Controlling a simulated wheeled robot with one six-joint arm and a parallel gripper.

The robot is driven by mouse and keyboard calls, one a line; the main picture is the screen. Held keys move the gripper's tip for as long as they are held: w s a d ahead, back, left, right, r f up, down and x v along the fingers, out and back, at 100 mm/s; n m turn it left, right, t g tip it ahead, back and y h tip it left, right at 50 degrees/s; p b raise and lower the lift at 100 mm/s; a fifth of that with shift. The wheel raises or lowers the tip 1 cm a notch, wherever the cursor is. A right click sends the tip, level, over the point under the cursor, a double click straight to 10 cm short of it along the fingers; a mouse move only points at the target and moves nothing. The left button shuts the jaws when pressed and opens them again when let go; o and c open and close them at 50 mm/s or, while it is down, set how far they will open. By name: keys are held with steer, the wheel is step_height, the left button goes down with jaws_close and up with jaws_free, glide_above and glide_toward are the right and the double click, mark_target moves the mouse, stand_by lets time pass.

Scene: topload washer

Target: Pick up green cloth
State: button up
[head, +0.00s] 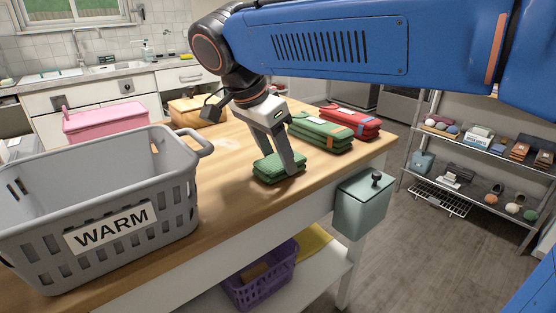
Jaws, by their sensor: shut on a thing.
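A small folded green cloth (277,169) lies on the wooden table top near its front edge. My gripper (279,160) points down over it, with its fingers around the cloth. The gripper is shut on this green cloth, which appears to be at table level; I cannot tell if it is lifted. A larger folded green cloth (318,136) with a pale label lies just behind and to the right of the gripper.
A grey basket (180,205) marked WARM stands at the left. A red folded cloth (352,121), a tan item (198,109) and a pink basket (106,120) are farther back. A teal bin (362,208) hangs at the front edge. Bare wood (225,180) lies between basket and gripper.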

mark_target(277, 158)
step_height(277, 158, up, 10)
steer(key=o, duration=0.5)
steer(key=c, duration=0.4)
steer(key=shift+w, duration=0.1)
